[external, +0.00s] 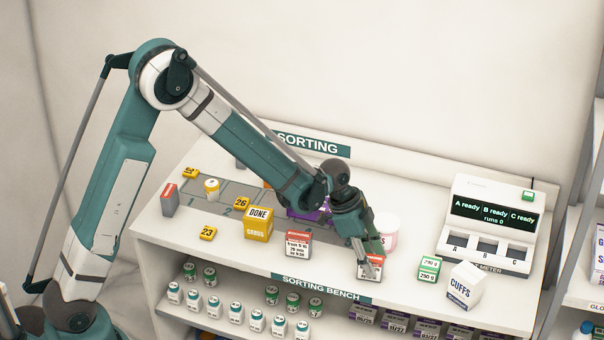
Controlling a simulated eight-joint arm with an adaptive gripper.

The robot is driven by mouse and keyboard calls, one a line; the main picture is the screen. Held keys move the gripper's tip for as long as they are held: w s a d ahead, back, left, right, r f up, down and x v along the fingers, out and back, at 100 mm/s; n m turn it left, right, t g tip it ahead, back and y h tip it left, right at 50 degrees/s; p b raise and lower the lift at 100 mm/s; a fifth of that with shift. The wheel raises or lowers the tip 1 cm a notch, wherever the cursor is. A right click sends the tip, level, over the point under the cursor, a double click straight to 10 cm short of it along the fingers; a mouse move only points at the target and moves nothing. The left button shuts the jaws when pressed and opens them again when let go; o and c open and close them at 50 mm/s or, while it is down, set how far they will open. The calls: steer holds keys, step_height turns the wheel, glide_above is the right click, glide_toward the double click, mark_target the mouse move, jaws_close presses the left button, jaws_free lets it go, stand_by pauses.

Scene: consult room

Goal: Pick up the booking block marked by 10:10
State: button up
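A small booking block (362,273) with a red top band and white face stands near the front edge of the sorting bench. My gripper (373,262) points down at it, and its fingers cover part of the face. I cannot read "10:10" on it. Whether the fingers are closed on the block or only in front of it is unclear. A second, similar block (297,245) stands to the left. Its print seems to read "from 9:10", "20 min" and "by 9:50", but it is small. A grey block with a red label (169,199) stands at the far left, its text unreadable.
A yellow DONE cards box (258,224) stands left of the second block. A pink-and-white tub (387,233) stands close behind my gripper. A green-labelled block (429,268) and white CUFFS box (464,286) are to the right, before the meter (494,222).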

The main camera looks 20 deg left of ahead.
steer(key=shift+c, duration=0.6)
steer(key=c, duration=0.9)
steer(key=shift+r, duration=0.1)
steer(key=shift+r, duration=4.95)
